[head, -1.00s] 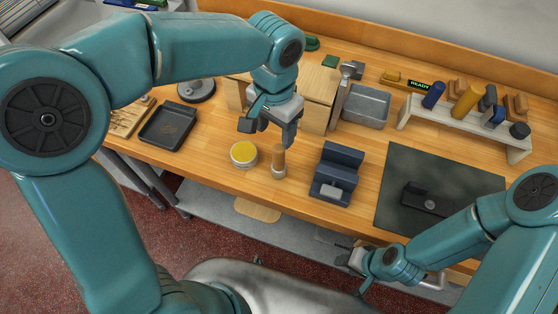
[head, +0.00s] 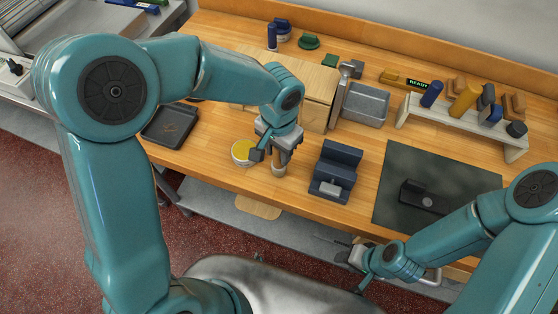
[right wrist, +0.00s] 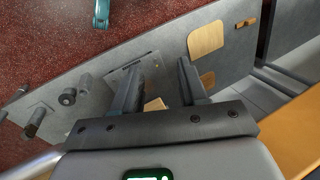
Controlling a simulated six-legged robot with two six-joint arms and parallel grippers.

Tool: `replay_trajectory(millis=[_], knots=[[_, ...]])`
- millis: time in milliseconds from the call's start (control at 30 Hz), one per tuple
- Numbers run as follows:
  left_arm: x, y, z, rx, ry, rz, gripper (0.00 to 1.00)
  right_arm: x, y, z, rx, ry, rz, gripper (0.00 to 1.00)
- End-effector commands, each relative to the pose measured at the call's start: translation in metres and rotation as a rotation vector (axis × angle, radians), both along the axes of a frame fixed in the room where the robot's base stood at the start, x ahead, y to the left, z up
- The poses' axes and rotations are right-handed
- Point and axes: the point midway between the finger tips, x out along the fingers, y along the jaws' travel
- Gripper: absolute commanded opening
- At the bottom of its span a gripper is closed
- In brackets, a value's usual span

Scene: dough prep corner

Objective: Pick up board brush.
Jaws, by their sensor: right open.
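An upright brush-like piece (head: 279,170) with a brown handle and a pale base stands near the table's front edge in the head view; I take it for the board brush. My left gripper (head: 271,155) is right over it, fingers pointing down, and partly hides its handle. The fingers look apart, one left of the handle and one by it; contact cannot be made out. My right gripper (head: 356,257) is low at the table's front edge, away from the brush. In the right wrist view, its fingers (right wrist: 160,82) are open and empty.
A yellow-topped round tin (head: 242,153) stands just left of the brush. A dark blue stand (head: 336,172) is to the right, then a dark mat (head: 397,165). Behind are a wooden box (head: 312,88), a grey tray (head: 366,104) and a rack (head: 459,130) with several rollers.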

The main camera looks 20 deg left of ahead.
Motion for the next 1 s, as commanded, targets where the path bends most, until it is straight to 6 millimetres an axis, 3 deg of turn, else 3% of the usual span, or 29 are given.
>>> replay_trajectory(millis=[33, 100, 400, 567, 767, 1000], knots=[[0.000, 0.000, 0.000, 0.000, 0.000, 0.000, 0.18, 0.000, 0.000, 0.000, 0.000, 0.000, 0.000, 0.43], [0.000, 0.000, 0.000, 0.000, 0.000, 0.000, 0.00, 0.000, 0.000, 0.000, 0.000, 0.000, 0.000, 0.43], [0.000, 0.000, 0.002, 0.000, -0.001, 0.000, 0.00, 0.000, 0.000, 0.000, 0.000, 0.000, 0.000, 0.43], [0.001, 0.000, 0.014, 0.000, -0.004, 0.001, 0.00, 0.000, 0.000, -0.001, 0.000, 0.000, 0.000, 0.43], [0.002, -0.001, 0.054, -0.002, -0.009, 0.001, 0.00, 0.000, 0.000, -0.004, 0.000, 0.000, 0.000, 0.43], [0.001, -0.001, 0.122, -0.004, -0.007, -0.001, 0.00, 0.000, 0.000, -0.006, 0.000, 0.000, 0.000, 0.43]])
